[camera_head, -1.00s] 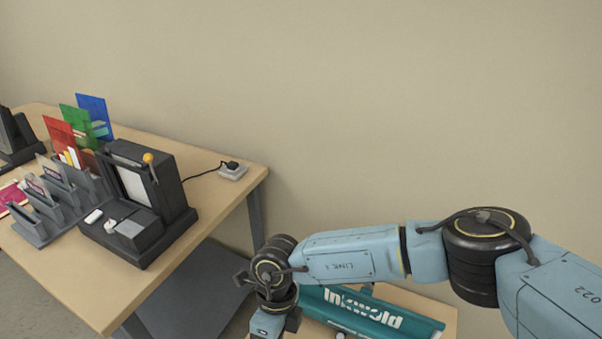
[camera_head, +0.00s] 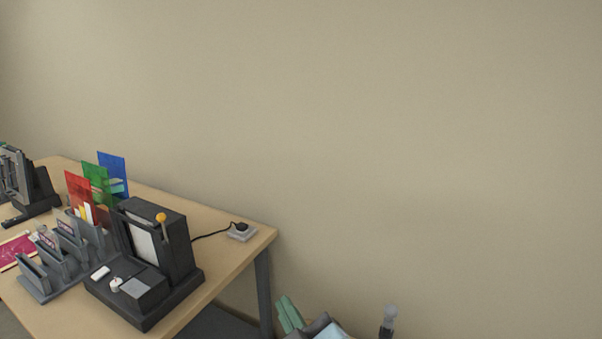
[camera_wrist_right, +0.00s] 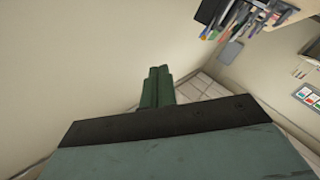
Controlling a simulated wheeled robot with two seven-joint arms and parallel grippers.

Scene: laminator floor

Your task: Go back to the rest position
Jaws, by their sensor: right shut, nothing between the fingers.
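My right gripper (camera_head: 289,313) shows at the bottom edge of the head view as green fingers, with part of my arm beside it. In the right wrist view its green fingers (camera_wrist_right: 156,88) are together, shut and empty. The gripper is in front of the wall, to the right of the wooden table (camera_head: 258,240), and touches nothing that I can see. My left gripper is not in view.
On the table stand a black laminator-like machine (camera_head: 178,250) with an orange knob, a grey slotted rack (camera_head: 45,285) and red, green and blue sheets (camera_head: 112,173). A cable runs to a socket block (camera_head: 242,231). The wall area at right is clear.

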